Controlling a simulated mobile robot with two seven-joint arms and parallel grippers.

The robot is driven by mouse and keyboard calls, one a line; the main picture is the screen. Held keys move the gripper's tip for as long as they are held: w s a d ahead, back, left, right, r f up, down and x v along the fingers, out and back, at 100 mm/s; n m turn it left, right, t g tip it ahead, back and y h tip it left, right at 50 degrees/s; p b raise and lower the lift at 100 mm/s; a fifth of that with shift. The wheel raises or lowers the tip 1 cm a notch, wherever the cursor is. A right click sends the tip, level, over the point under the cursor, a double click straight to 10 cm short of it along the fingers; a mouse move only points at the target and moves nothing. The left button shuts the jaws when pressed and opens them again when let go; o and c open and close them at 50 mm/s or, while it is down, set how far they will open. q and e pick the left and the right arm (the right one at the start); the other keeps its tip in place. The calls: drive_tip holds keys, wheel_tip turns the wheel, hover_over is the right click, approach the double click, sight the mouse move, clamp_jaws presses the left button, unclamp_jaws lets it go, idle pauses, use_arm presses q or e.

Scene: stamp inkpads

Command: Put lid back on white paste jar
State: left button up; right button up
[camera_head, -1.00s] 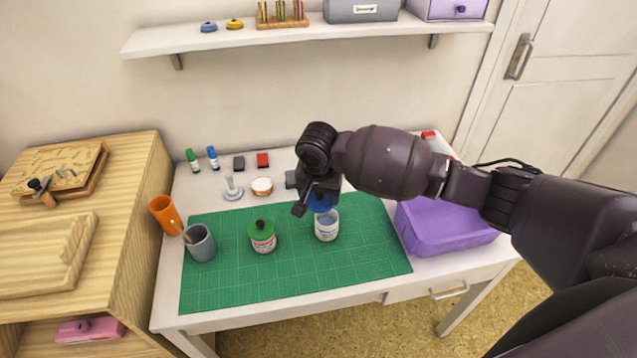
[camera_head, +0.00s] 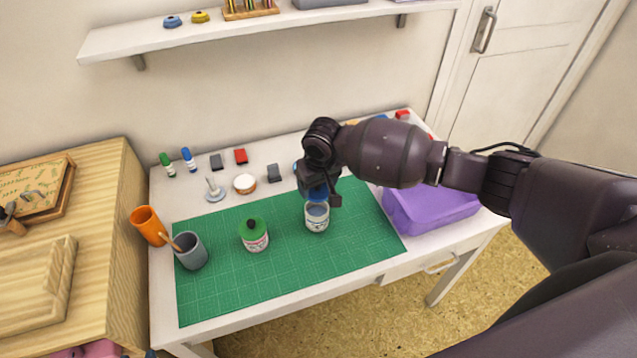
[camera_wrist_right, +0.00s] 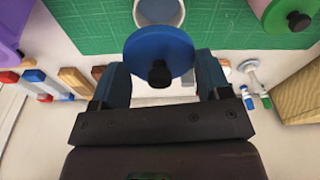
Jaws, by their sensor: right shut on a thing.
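My right gripper (camera_head: 322,191) is shut on the round blue lid (camera_head: 318,193), just behind and above the jar mouth. In the right wrist view, the blue lid (camera_wrist_right: 158,48) with its dark knob sits between the fingers of my right gripper (camera_wrist_right: 160,72). My left gripper is not in view.
A jar with a green lid (camera_head: 254,236) stands left of the open jar on the mat (camera_head: 290,277). A grey cup (camera_head: 191,252) and orange cup (camera_head: 148,226) stand at the left. A purple case (camera_head: 432,210) lies at the right. The mat's front is clear.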

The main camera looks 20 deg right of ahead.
drive_tip(key=shift+f+b, duration=2.1)
drive_tip(key=shift+b, duration=0.2)
drive_tip(key=shift+f, duration=1.05)
drive_tip(key=shift+a, duration=0.1)
drive_tip(key=shift+p, duration=0.6)
drive_tip(key=shift+f+p, duration=0.15)
drive_tip(key=shift+p, duration=0.15)
idle(0.3)
